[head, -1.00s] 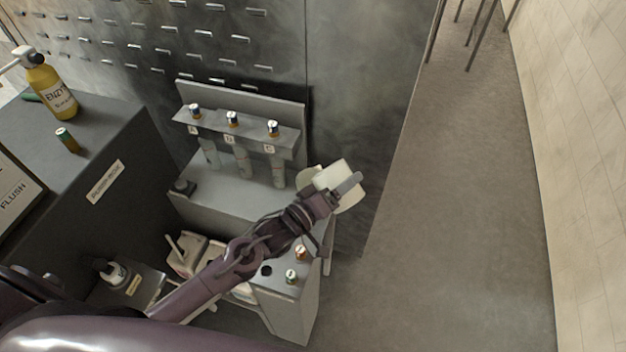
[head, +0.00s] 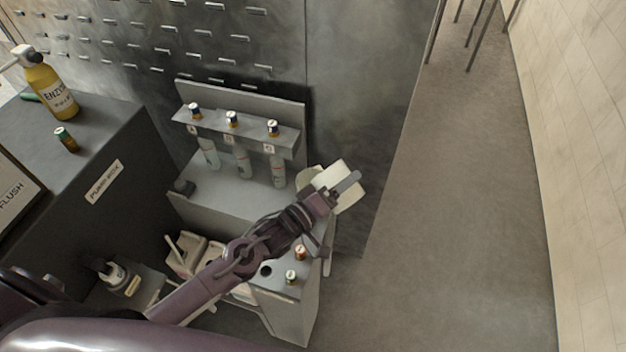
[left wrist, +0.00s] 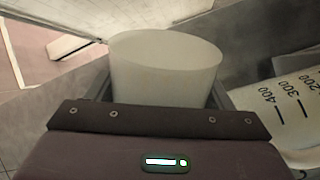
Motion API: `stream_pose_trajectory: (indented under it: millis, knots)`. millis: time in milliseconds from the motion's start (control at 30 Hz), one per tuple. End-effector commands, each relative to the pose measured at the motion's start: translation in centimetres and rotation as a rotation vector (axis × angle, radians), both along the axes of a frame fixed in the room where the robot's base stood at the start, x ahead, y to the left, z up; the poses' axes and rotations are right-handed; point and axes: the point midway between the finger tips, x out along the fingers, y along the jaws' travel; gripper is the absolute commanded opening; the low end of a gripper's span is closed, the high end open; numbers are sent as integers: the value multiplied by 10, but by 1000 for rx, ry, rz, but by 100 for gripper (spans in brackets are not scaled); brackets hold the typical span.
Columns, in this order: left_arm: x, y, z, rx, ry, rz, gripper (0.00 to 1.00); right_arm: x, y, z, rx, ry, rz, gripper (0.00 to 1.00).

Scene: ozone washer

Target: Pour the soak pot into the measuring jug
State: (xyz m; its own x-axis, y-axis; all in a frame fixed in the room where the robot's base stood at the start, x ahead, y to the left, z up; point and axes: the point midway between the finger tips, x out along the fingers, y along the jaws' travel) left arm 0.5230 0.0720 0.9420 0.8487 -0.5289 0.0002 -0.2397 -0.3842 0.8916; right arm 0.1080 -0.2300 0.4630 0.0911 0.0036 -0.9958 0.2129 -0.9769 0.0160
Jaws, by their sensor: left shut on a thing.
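My left gripper (head: 343,189) is shut on a pale cream pot (head: 333,176), the soak pot, and holds it at the right end of the grey bench. The measuring jug (left wrist: 292,108), translucent with dark marks such as 200, 300 and 400, stands to the right of the pot in the left wrist view. In the head view a pale rounded shape just behind the pot is mostly hidden. My right gripper is not in view.
A rack (head: 240,130) with several capped vials stands behind on the bench. Small capped bottles (head: 300,252) stand at the front of the grey unit. A yellow enzyme bottle (head: 50,85) stands on the dark counter at left. Open floor (head: 460,220) lies to the right.

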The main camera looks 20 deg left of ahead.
Motion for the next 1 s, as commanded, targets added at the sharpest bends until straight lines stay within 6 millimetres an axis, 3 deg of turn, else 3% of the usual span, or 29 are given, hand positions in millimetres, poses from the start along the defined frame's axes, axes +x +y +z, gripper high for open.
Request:
stream_pose_trajectory:
  millis: [1000]
  knots:
    - [1, 2, 6, -93, 57, 0, 48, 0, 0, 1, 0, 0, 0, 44]
